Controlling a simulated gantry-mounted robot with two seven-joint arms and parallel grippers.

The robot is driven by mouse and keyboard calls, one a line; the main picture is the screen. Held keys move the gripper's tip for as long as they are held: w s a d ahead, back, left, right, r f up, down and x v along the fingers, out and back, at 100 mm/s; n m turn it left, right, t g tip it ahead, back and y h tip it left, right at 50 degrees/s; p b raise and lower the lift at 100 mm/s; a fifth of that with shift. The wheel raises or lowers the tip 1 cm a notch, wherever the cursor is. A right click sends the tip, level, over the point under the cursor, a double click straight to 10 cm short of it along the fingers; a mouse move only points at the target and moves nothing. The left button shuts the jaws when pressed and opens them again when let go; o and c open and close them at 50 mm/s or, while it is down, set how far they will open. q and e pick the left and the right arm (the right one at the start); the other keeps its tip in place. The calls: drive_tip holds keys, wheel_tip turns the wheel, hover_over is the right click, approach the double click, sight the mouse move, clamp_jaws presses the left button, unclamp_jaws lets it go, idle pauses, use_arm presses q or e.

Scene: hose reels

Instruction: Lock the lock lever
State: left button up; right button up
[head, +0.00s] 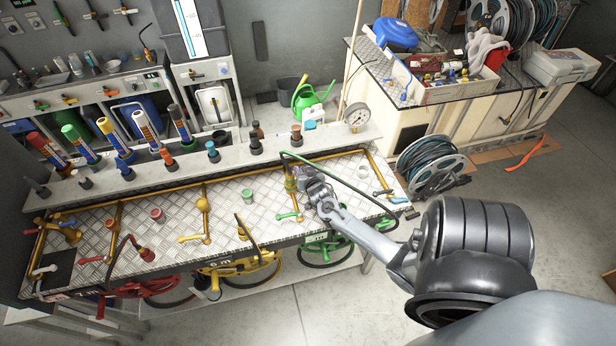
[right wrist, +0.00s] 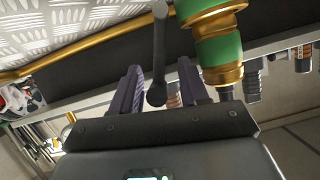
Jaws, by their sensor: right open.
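A dark grey lever (right wrist: 159,50) with a rounded end shows in the right wrist view; I take it to be the lock lever. My right gripper (right wrist: 160,78) is open, with one finger on each side of the lever's rounded end. I cannot tell whether either finger touches it. A green and gold fitting (right wrist: 219,48) stands beside the lever, to the right in that view. In the head view my right gripper (head: 308,188) is beside the fitting (head: 290,178) on the bench, and hides the lever. My left gripper is not in view.
A metal tread-plate bench (head: 175,195) carries brass pipes and small valve handles. A dark green hose (head: 345,180) arches close to my right gripper. Coloured hose reels (head: 240,270) hang below the front edge.

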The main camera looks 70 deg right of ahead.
drive_tip(key=v, duration=1)
drive_tip(key=shift+a, duration=0.15)
drive_tip(key=shift+s, duration=0.1)
drive_tip(key=w+a+r+n+y+p, duration=0.2)
drive_tip(key=a+r+y, duration=0.15)
drive_tip(key=a, duration=0.55)
drive_tip(key=w+a+r+n+t+y+p, duration=0.1)
drive_tip(key=w+a+r+n+y+p, duration=0.2)
drive_tip(key=a, duration=0.5)
drive_tip(key=a+r+n+y+p, duration=0.2)
drive_tip(key=a+r, duration=0.3)
drive_tip(key=a, duration=0.4)
drive_tip(key=s+a+r+n+g+y+p, duration=0.1)
drive_tip(key=s+a+r+n+g, duration=0.3)
drive_tip(key=a, duration=0.9)
drive_tip(key=shift+s+a+r+n+g+y, duration=0.25)
drive_tip(key=shift+s+n+g+y, duration=0.55)
drive_tip(key=shift+s+n, duration=1.55)
